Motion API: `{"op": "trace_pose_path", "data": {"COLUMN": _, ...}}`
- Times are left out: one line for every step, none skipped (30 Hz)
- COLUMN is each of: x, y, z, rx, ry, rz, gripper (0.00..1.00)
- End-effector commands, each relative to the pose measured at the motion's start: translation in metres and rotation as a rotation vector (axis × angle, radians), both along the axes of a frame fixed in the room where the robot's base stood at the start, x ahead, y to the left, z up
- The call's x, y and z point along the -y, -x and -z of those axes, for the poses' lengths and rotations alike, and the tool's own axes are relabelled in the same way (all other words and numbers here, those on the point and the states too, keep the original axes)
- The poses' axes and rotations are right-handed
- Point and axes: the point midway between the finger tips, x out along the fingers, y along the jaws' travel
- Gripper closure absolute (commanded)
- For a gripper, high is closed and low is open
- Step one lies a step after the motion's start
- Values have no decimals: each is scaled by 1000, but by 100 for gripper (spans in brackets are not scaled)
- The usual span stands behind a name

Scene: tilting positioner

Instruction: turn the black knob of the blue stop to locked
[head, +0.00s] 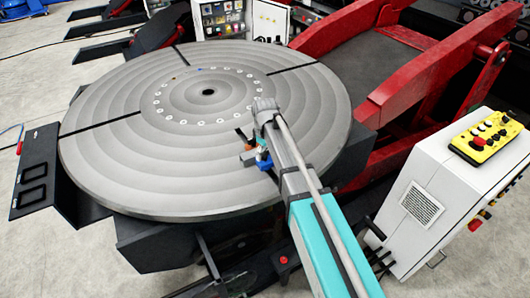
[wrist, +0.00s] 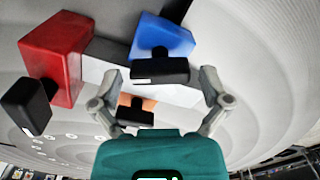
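The blue stop (wrist: 165,38) is a block at the top middle of the wrist view, on the grey turntable. Its black knob (wrist: 160,70) is a bar lying crosswise in the picture, facing the camera. My gripper (wrist: 160,77) is open, with one finger left and one right of this knob; no contact is visible. An orange block, mostly hidden, with its own black knob (wrist: 137,115) sits lower between the fingers. A red block (wrist: 56,55) with a black knob (wrist: 28,105) stands to the left. In the head view the blue stop (head: 264,158) shows beside my arm.
A pale bar (wrist: 100,72) lies between the blocks. The large round turntable (head: 120,160) is otherwise mostly clear. A white cabinet (head: 445,205) with a yellow control box (head: 488,140) stands at the right. Red arms (head: 440,70) rise behind the turntable.

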Motion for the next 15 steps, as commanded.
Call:
{"op": "trace_pose_path", "data": {"x": 0, "y": 0, "z": 0, "rx": 0, "ry": 0, "rz": 0, "gripper": 22}}
{"op": "trace_pose_path", "data": {"x": 0, "y": 0, "z": 0, "rx": 0, "ry": 0, "rz": 0, "gripper": 28}}
{"op": "trace_pose_path", "data": {"x": 0, "y": 0, "z": 0, "rx": 0, "ry": 0, "rz": 0, "gripper": 35}}
{"op": "trace_pose_path", "data": {"x": 0, "y": 0, "z": 0, "rx": 0, "ry": 0, "rz": 0, "gripper": 41}}
{"op": "trace_pose_path", "data": {"x": 0, "y": 0, "z": 0, "rx": 0, "ry": 0, "rz": 0, "gripper": 46}}
{"op": "trace_pose_path", "data": {"x": 0, "y": 0, "z": 0, "rx": 0, "ry": 0, "rz": 0, "gripper": 54}}
{"op": "trace_pose_path", "data": {"x": 0, "y": 0, "z": 0, "rx": 0, "ry": 0, "rz": 0, "gripper": 59}}
{"op": "trace_pose_path", "data": {"x": 0, "y": 0, "z": 0, "rx": 0, "ry": 0, "rz": 0, "gripper": 65}}
{"op": "trace_pose_path", "data": {"x": 0, "y": 0, "z": 0, "rx": 0, "ry": 0, "rz": 0, "gripper": 72}}
{"op": "trace_pose_path", "data": {"x": 0, "y": 0, "z": 0, "rx": 0, "ry": 0, "rz": 0, "gripper": 74}}
{"op": "trace_pose_path", "data": {"x": 0, "y": 0, "z": 0, "rx": 0, "ry": 0, "rz": 0, "gripper": 74}}
{"op": "trace_pose_path", "data": {"x": 0, "y": 0, "z": 0, "rx": 0, "ry": 0, "rz": 2, "gripper": 74}}
{"op": "trace_pose_path", "data": {"x": 0, "y": 0, "z": 0, "rx": 0, "ry": 0, "rz": 6, "gripper": 74}}
{"op": "trace_pose_path", "data": {"x": 0, "y": 0, "z": 0, "rx": 0, "ry": 0, "rz": 10, "gripper": 74}}
{"op": "trace_pose_path", "data": {"x": 0, "y": 0, "z": 0, "rx": 0, "ry": 0, "rz": 20, "gripper": 74}}
